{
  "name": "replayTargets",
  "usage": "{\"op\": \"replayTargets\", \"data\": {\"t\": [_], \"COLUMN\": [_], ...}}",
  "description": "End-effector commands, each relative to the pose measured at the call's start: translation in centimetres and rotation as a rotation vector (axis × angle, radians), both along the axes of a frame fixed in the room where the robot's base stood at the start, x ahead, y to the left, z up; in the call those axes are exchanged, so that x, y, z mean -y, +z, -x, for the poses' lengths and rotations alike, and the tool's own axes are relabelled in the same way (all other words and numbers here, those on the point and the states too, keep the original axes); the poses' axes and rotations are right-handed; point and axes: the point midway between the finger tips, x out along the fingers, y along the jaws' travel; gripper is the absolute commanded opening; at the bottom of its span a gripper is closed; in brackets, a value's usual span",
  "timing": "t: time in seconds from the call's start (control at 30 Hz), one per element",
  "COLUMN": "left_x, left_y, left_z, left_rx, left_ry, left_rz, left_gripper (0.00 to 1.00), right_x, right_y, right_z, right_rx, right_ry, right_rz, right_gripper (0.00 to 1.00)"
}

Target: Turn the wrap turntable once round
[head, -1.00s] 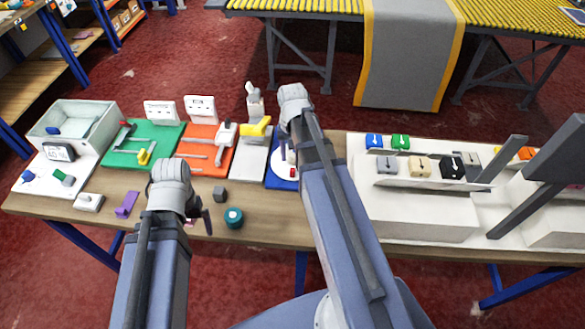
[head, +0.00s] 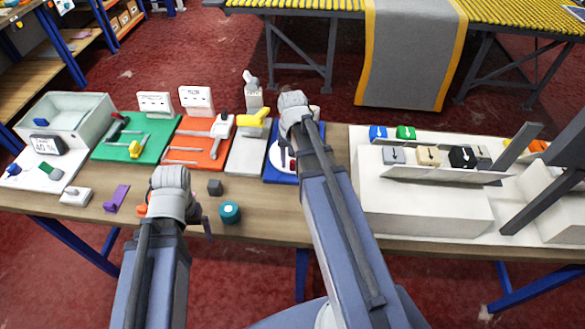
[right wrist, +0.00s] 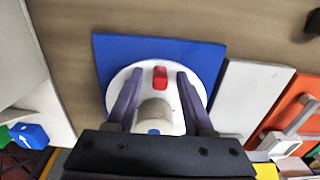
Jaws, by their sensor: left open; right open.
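The wrap turntable is a white disc (head: 276,156) on a blue base plate (head: 271,179), partly hidden behind my right arm in the head view. In the right wrist view the disc (right wrist: 118,90) carries a red block (right wrist: 160,77) and a beige round post (right wrist: 154,114). My right gripper (right wrist: 159,80) is open over the disc. Its two fingers are apart, one on each side of the post and the red block; contact cannot be told. My left gripper (head: 190,214) is open over the front of the table, away from the turntable, its fingers mostly hidden.
A teal round piece (head: 229,212) and a dark cube (head: 214,187) lie right of my left gripper. A grey plate with a yellow-handled tool (head: 252,119) stands left of the turntable. A white stand (head: 425,210) with coloured blocks is at the right.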

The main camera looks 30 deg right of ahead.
Motion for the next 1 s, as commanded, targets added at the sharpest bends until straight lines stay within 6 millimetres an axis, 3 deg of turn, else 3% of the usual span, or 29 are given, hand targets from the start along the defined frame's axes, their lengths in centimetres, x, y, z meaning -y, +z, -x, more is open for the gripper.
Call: {"op": "replayTargets", "data": {"t": [0.33,0.8,1.0], "left_x": [0.0,0.0,0.0], "left_y": [-0.38,-0.39,-0.39], "left_z": [0.0,0.0,0.0], "left_rx": [0.0,0.0,0.0], "left_ry": [0.0,0.0,0.0], "left_rz": [0.0,0.0,0.0], "left_gripper": [0.98,0.98,0.98], "right_x": [-0.01,0.0,-0.01], "right_y": [-0.38,-0.39,-0.39], "right_z": [-0.01,0.0,0.01], "right_rx": [0.0,0.0,0.0], "right_ry": [0.0,0.0,0.0], "right_rz": [0.0,0.0,0.0], "right_gripper": [0.51,0.0,0.0]}}
